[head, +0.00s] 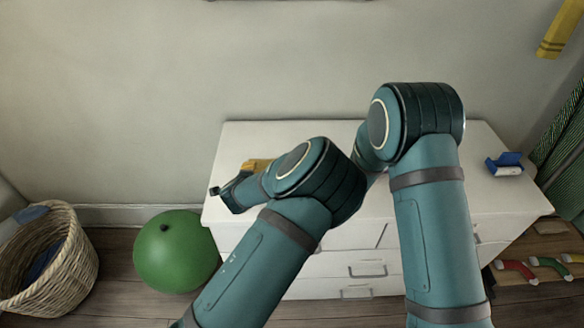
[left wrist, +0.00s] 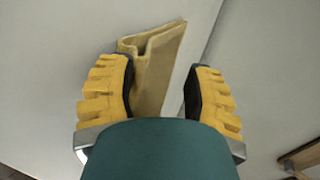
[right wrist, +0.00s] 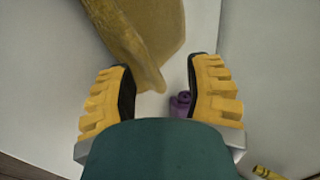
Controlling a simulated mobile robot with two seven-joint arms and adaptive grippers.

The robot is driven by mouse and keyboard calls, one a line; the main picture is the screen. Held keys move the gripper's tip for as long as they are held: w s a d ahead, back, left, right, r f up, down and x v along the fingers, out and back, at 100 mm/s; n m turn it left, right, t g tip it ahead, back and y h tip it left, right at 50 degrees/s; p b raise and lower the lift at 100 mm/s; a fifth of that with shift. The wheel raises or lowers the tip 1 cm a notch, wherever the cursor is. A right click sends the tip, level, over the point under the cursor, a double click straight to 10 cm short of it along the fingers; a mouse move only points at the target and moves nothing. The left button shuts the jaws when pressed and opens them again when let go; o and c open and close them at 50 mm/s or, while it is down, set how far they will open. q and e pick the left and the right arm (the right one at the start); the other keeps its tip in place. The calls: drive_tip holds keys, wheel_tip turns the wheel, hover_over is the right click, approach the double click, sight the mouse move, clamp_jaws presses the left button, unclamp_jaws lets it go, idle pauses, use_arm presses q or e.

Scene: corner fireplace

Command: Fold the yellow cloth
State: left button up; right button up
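The yellow cloth (left wrist: 158,62) lies on the white dresser top. In the left wrist view it is a narrow tan-yellow piece with a bent, layered edge. My left gripper (left wrist: 161,72) is open, with the cloth between its fingers, close to the left one. In the right wrist view the cloth (right wrist: 145,35) spreads above the fingers, and one corner hangs toward the gap. My right gripper (right wrist: 163,75) is open and empty. In the head view my arms hide most of the cloth and the right gripper; a small yellow patch shows behind the left forearm.
The white dresser (head: 270,135) stands against the wall. A purple object (right wrist: 180,103) lies by the right gripper's right finger, with a yellow crayon-like item (right wrist: 268,173) lower right. A blue-and-white object (head: 505,164) sits at the dresser's right. A green ball (head: 177,252) and wicker basket (head: 65,270) stand left.

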use_arm(q)
drive_tip(key=shift+r, duration=0.1)
use_arm(e)
drive_tip(key=shift+r, duration=0.1)
use_arm(q)
drive_tip(key=shift+s+r, duration=0.15)
drive_tip(key=shift+r, duration=0.2)
use_arm(e)
drive_tip(key=shift+s+r, duration=0.15)
drive_tip(key=shift+r, duration=0.2)
use_arm(q)
drive_tip(key=s+r, duration=0.5)
drive_tip(key=r, duration=0.3)
drive_tip(key=shift+s, duration=0.4)
use_arm(e)
drive_tip(key=s+r, duration=0.5)
drive_tip(key=r, duration=0.3)
drive_tip(key=shift+s, duration=0.4)
